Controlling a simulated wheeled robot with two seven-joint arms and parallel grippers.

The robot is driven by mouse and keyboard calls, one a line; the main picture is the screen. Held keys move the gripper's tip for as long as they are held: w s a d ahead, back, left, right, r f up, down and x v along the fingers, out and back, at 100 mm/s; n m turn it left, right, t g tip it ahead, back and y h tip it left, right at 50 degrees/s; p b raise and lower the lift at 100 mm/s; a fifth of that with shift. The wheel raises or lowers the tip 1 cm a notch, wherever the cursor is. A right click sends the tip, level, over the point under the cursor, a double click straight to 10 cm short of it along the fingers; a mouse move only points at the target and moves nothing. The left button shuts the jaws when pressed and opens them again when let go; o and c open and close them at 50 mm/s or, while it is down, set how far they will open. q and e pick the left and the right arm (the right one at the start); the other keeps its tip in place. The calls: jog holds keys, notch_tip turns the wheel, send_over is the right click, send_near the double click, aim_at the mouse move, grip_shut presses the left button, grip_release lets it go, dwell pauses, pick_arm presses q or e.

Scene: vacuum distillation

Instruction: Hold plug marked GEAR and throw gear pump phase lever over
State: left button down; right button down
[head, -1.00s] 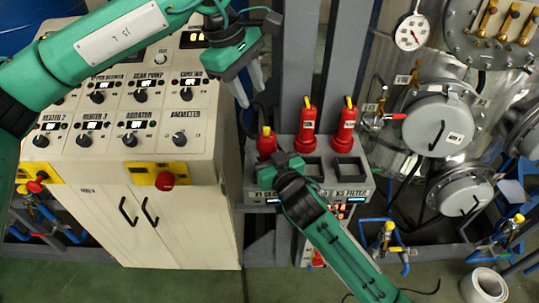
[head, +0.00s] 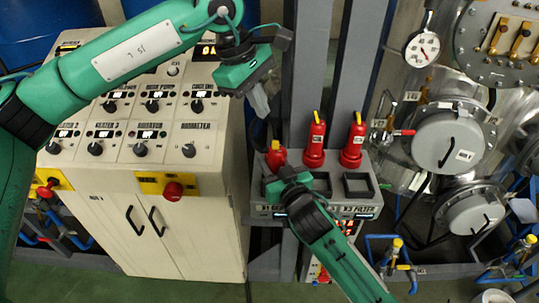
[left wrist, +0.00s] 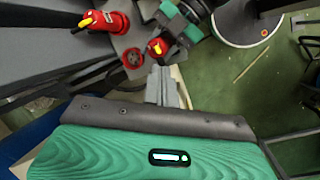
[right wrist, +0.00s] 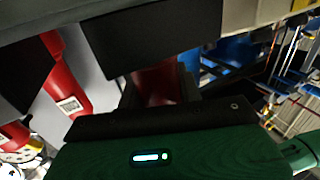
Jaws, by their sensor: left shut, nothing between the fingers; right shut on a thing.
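The leftmost red plug (head: 276,157) stands in the socket box, above a label that seems to begin "X1 GE"; the rest is covered. A small yellow lever (head: 275,145) is on its top. My right gripper (head: 287,178) is shut on this plug, and its red body (right wrist: 158,85) shows between the fingers in the right wrist view. My left gripper (head: 262,106) is shut and empty, above and slightly left of the plug, apart from it. In the left wrist view the plug's red and yellow top (left wrist: 157,47) lies just beyond my shut left fingertips (left wrist: 163,72).
A control cabinet (head: 165,225) with knobs is at left. Metal vessels (head: 440,140) and pipes are at right.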

pick_arm(q)
notch_tip(320, 180, down, 4)
jog(key=s+n+g+h, duration=0.1)
jog(key=n+g+h, duration=0.2)
jog(key=n, duration=0.1)
jog(key=n+g+h, duration=0.3)
jog(key=n+h, duration=0.6)
jog(key=n, duration=0.5)
send_near(275, 145)
jog(key=s+a+f, duration=0.1)
jog(key=s+a, duration=0.1)
jog(key=s, duration=0.3)
jog(key=shift+w+a+f, duration=0.2)
jog(key=shift+w+f, duration=0.05)
jog(key=shift+d, duration=0.1)
jog(key=r+x, duration=0.1)
jog(key=x, duration=0.9)
jog(key=shift+w+r, duration=0.15)
jog(key=shift+w, duration=0.8)
jog(key=shift+w+r, duration=0.1)
jog(key=shift+w, duration=0.85)
